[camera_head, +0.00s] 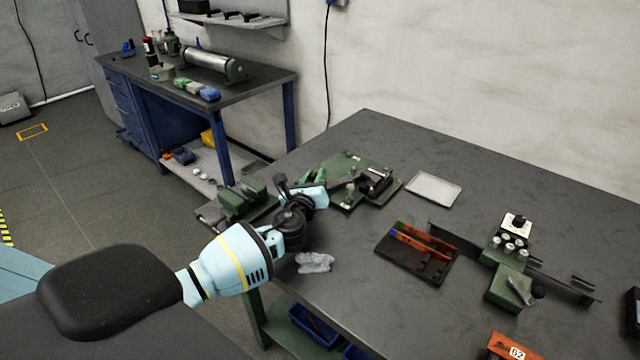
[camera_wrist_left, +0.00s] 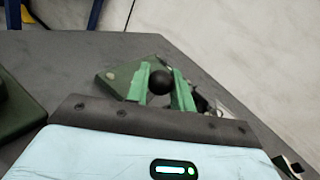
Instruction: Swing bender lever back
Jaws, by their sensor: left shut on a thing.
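The bender, a green plate (camera_head: 348,198) with dark fittings, sits at the far left edge of the grey workbench in the head view. The green plate (camera_wrist_left: 119,76) also shows partly in the left wrist view, behind the fingers. My left gripper (camera_head: 314,177) reaches over its near left side. In the left wrist view, its two green fingers stand on either side of a round black knob (camera_wrist_left: 160,82) and are shut on it. The lever's arm below the knob is mostly hidden by the gripper. My right gripper is not in view.
Another green device (camera_head: 245,201) stands left of my gripper. A crumpled clear piece (camera_head: 315,262), a shallow grey tray (camera_head: 433,189), a dark tool holder (camera_head: 411,265) and a green fixture with white knobs (camera_head: 509,285) lie on the bench (camera_head: 560,190). Its back middle is clear.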

